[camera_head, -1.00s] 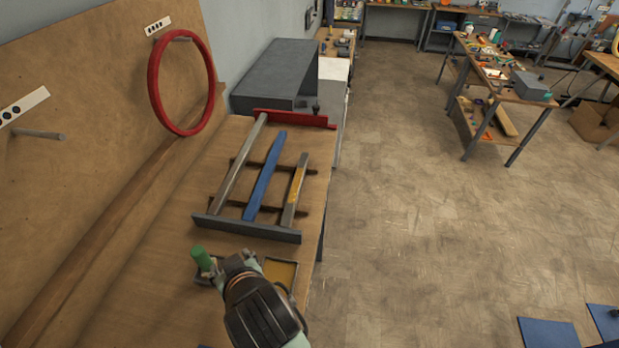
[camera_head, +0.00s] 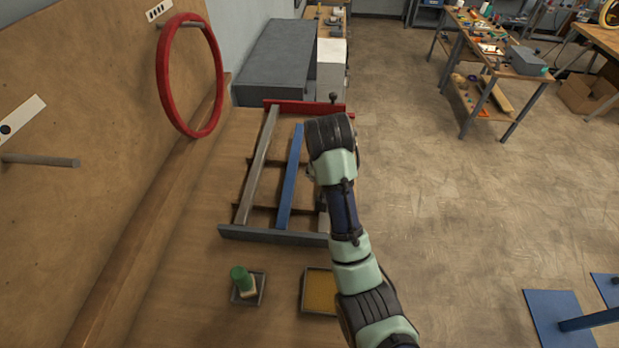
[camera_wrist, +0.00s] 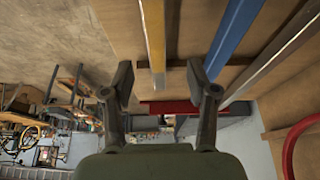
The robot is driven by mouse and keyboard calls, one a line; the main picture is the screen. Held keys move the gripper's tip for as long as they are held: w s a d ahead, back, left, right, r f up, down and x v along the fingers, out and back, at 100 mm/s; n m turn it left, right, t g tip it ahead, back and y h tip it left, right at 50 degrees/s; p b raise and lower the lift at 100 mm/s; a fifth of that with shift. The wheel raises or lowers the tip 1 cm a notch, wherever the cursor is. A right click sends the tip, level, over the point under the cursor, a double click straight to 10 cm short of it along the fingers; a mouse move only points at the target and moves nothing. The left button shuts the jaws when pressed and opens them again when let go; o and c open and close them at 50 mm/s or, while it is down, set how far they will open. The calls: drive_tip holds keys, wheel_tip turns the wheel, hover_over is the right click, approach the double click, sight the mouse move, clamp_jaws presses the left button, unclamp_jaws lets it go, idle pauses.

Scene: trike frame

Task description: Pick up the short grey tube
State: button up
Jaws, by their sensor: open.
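The short tube (camera_wrist: 154,35), grey at its ends with a yellow middle, lies on the rack at the bench. In the wrist view it runs down between the two fingers of my gripper (camera_wrist: 160,78), which is open and empty. In the head view my arm hides most of this tube; only its near grey end (camera_head: 323,221) shows. The blue tube (camera_head: 291,175) lies beside it, and it also shows right of the fingers in the wrist view (camera_wrist: 229,38). The longer grey tube (camera_head: 257,165) lies farther left.
The rack has a grey near bar (camera_head: 272,235) and a red far bar (camera_head: 292,106). A green-topped object (camera_head: 241,280) stands in a small tray, with a yellow-bottomed tray (camera_head: 320,291) to its right. A red ring (camera_head: 163,80) hangs at the wall board.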

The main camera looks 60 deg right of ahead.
drive_tip(key=shift+s+d+f, duration=0.1)
drive_tip(key=shift+s+f, duration=0.1)
drive_tip(key=shift+x, duration=1.15)
drive_tip(key=p+x, duration=0.2)
drive_tip(key=x, duration=0.3)
drive_tip(key=shift+f, duration=0.15)
clamp_jaws()
